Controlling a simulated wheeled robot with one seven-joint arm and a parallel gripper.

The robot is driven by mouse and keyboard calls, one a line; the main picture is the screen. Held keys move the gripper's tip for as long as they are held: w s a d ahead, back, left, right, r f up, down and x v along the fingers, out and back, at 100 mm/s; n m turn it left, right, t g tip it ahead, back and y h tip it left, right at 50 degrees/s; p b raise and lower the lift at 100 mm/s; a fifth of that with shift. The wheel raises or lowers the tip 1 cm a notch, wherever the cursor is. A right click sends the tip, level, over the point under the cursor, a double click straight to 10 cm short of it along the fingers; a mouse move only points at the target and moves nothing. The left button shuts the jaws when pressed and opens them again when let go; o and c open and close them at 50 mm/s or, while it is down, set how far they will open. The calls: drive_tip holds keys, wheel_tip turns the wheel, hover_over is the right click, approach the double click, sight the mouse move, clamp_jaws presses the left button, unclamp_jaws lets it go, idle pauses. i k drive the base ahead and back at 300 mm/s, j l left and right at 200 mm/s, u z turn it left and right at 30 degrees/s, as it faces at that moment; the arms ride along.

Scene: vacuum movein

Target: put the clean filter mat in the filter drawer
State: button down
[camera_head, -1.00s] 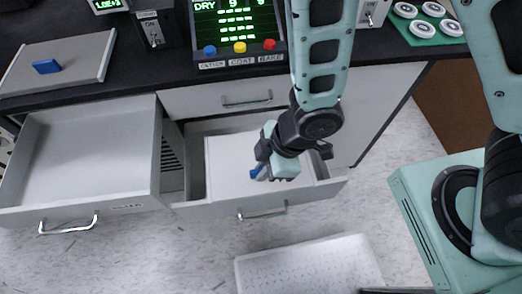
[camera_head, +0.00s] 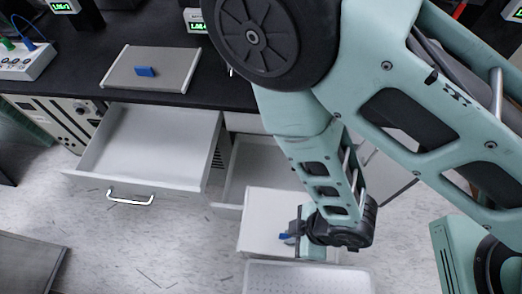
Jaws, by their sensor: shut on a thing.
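My gripper (camera_head: 292,238) is shut on the blue tab of a plain white mat (camera_head: 268,208). The mat is flat and hangs in front of the lower right drawer (camera_head: 258,168), over a white perforated tray on the floor. That drawer is pulled out, and the part I see inside is empty. A grey mat (camera_head: 177,72) with a blue tab (camera_head: 145,71) lies on the black counter. The left drawer (camera_head: 150,140) is pulled out and empty. I cannot tell for certain from looks which mat is the clean one or which drawer is the filter drawer.
The white perforated tray (camera_head: 300,279) lies on the floor below the held mat. My arm hides much of the right side. The floor in front of the left drawer is clear.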

sight(162, 155)
drive_tip(key=l+u, duration=0.15)
drive_tip(key=u, duration=0.75)
drive_tip(key=i+u, duration=0.1)
drive_tip(key=u, duration=0.2)
drive_tip(key=i, duration=0.4)
